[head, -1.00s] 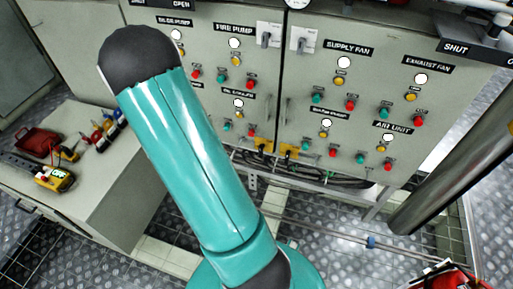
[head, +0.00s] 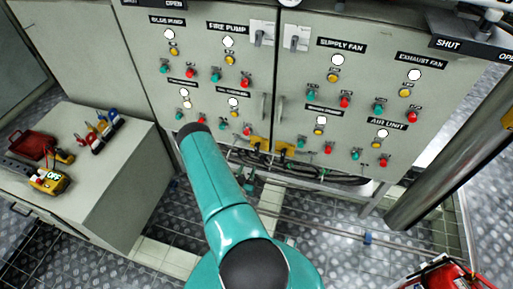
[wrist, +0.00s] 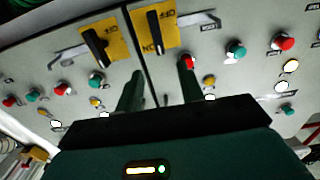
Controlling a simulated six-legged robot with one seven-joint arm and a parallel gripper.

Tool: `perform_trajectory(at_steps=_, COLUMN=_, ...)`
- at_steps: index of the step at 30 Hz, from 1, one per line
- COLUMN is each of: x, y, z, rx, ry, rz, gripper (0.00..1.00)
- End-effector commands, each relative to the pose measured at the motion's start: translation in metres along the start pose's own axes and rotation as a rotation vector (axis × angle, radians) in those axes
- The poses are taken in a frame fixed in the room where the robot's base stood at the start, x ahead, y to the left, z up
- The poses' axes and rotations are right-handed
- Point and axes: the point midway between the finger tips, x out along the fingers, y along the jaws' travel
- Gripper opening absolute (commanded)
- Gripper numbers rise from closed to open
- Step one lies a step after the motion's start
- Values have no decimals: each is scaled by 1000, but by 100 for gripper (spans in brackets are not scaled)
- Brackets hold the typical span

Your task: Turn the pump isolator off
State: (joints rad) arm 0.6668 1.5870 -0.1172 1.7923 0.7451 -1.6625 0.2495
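Two yellow plates with black handles sit low on the grey panel, side by side at its seam. In the head view they are the left yellow switch (head: 259,143) and the right yellow switch (head: 285,148). The wrist view looks upside down and shows them close up, one at the left (wrist: 97,43) and one at the right (wrist: 155,28). No readable label tells which is the pump isolator. My gripper (wrist: 161,72) is open and empty, its dark green fingers apart below the plates, nearer the right one. I cannot tell whether it touches the panel.
Two pale switches (head: 262,37) (head: 296,38) sit higher on the panel. Red, green and yellow buttons surround the seam, with a red button (wrist: 189,62) close to a fingertip. Door handles (head: 280,109) flank the seam. A side cabinet (head: 120,165) stands left.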

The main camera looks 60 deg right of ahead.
Motion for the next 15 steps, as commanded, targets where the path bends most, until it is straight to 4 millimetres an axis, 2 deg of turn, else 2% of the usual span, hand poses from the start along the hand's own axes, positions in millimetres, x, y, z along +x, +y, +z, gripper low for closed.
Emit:
perform_trajectory(at_steps=5, x=12, y=2, z=1, rx=-1, ry=8, rz=3, gripper=38)
perform_trajectory(at_steps=15, x=76, y=2, z=0, rx=0, ry=8, rz=3, gripper=38)
